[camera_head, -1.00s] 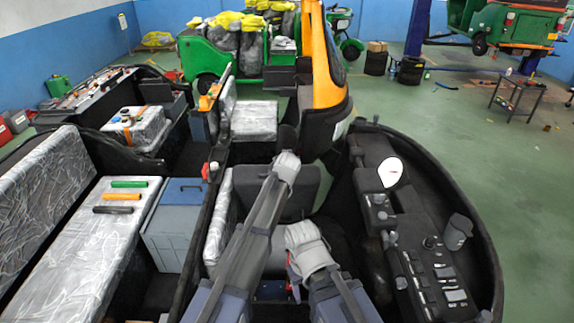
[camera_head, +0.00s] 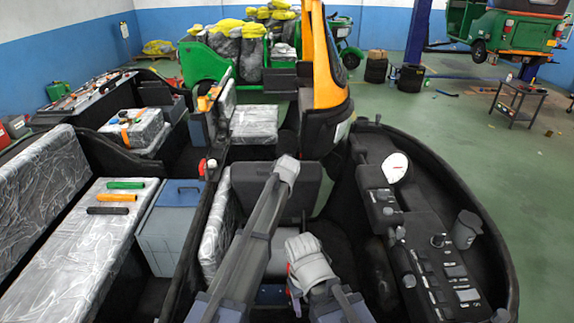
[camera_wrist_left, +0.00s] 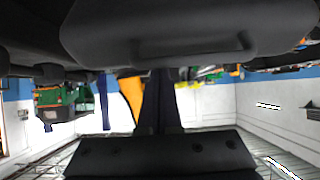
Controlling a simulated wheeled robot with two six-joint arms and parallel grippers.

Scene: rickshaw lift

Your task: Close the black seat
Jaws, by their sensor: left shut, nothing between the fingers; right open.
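The black seat (camera_head: 247,182) is a dark padded panel standing tilted up in the middle of the head view, beside a silver-wrapped block. A dark panel with a moulded loop, apparently the same seat, fills the top of the left wrist view (camera_wrist_left: 110,28). My left gripper (camera_head: 287,165) is at the seat's upper edge in the head view, shut and empty. Its dark fingers (camera_wrist_left: 160,95) reach up to the panel in the wrist view; I cannot tell whether they touch. My right gripper (camera_head: 303,243) is open, low in front of the seat. My left arm covers part of the seat.
A black console (camera_head: 430,262) with a white round dial (camera_head: 395,167) curves around the right. An orange-and-black pillar (camera_head: 327,85) stands behind the seat. A silver-wrapped bench (camera_head: 100,250) with coloured tubes lies left. Green floor is open at far right.

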